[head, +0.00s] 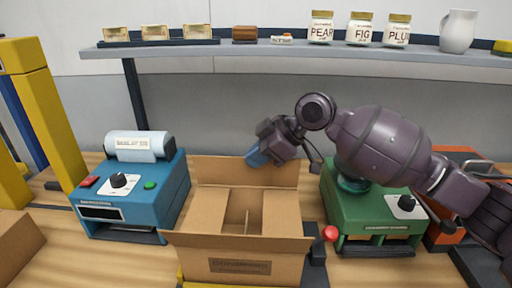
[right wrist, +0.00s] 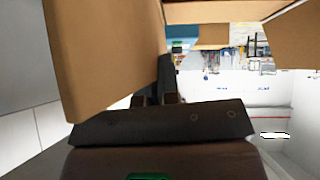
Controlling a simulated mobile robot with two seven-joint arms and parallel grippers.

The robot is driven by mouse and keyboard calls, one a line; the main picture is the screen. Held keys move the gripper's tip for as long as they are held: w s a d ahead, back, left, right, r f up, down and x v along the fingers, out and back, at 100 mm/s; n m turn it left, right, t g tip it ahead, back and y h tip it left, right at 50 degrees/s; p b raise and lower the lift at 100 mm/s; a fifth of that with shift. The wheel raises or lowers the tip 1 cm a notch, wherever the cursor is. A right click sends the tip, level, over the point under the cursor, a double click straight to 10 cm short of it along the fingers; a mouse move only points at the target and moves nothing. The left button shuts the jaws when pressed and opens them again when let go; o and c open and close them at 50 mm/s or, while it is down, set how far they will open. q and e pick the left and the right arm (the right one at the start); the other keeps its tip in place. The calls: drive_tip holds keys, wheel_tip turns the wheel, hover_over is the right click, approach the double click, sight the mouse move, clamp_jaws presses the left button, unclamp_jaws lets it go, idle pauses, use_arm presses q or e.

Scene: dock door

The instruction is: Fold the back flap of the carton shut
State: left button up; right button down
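The open brown carton (head: 240,268) stands on the wooden bench in the head view. Its back flap (head: 225,172) stands up behind the opening. The left side flap (head: 208,210) and right side flap (head: 282,212) appear to lie inward, with a gap between them showing the inside. My right gripper (head: 258,158) is at the top of the back flap, right of its middle, with blue fingertips. In the right wrist view a cardboard panel (right wrist: 100,55) fills the left side, close beside the fingers (right wrist: 160,85). The fingers look close together; contact is unclear. My left gripper is not in view.
A blue machine (head: 150,205) with a roll stands left of the carton. A green machine (head: 365,215) and a red button (head: 330,233) are on its right. A shelf (head: 270,50) with jars and a jug runs behind. A yellow post (head: 45,115) stands far left.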

drive_tip(key=shift+s+f+p, duration=0.2)
drive_tip(key=shift+s+p, duration=0.2)
drive_tip(key=shift+s, duration=0.15)
drive_tip(key=shift+f, duration=0.15)
drive_tip(key=c, duration=1.3)
unclamp_jaws()
drive_tip(key=shift+s, duration=0.1)
drive_tip(key=shift+c, duration=0.2)
drive_tip(key=w+v, duration=0.1)
drive_tip(key=v, duration=1)
drive_tip(key=shift+s, duration=0.4)
drive_tip(key=shift+a, duration=0.1)
